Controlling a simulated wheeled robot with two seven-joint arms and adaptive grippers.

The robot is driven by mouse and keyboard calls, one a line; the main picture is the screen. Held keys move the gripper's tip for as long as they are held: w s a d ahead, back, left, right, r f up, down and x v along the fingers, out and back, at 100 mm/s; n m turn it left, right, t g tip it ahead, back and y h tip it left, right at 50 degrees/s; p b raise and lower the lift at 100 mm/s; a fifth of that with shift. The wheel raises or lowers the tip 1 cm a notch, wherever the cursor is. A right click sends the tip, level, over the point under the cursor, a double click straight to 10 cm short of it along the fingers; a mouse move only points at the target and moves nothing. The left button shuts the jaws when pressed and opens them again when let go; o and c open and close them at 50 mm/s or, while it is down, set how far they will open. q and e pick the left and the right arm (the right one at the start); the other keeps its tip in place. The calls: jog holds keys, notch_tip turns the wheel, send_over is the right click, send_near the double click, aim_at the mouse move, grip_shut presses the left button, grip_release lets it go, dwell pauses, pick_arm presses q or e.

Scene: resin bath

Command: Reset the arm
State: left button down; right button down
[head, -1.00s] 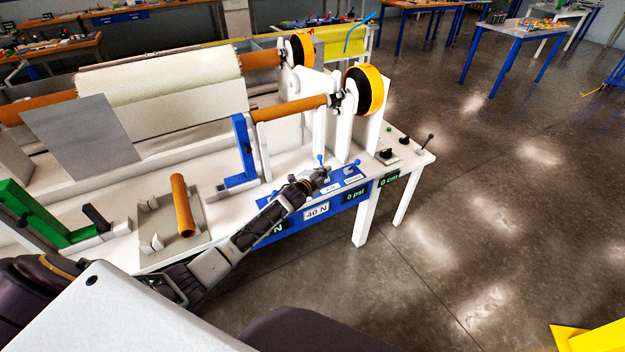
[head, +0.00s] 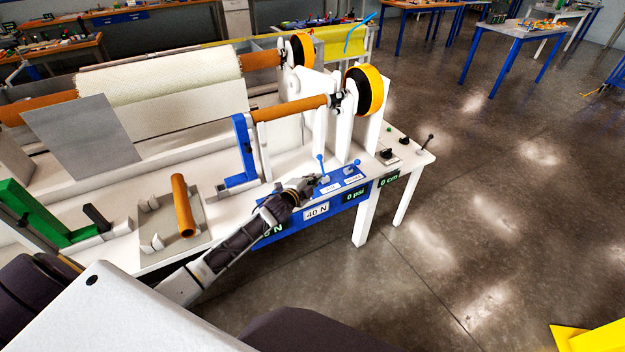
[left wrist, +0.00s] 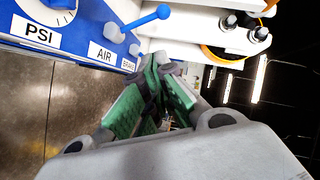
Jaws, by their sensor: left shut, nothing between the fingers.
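My left gripper (head: 312,181) is at the blue control panel (head: 275,232) on the front of the white machine, close to a lever with a blue knob (head: 320,158). In the left wrist view its green-padded fingers (left wrist: 160,78) are shut with nothing between them. The blue-knobbed lever (left wrist: 150,19) stands just beyond the fingertips, above the AIR label (left wrist: 103,54). I cannot tell whether the fingers touch it. A second lever (head: 354,165) is to its right on the panel. My right gripper is not in view.
The machine bears a cream fabric roll (head: 160,75), an orange roller (head: 290,107) and a blue bracket (head: 240,150). Black knobs (head: 386,154) sit on the right end.

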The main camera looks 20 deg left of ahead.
pick_arm(q)
jog(key=shift+s, duration=0.25)
dwell(0.5)
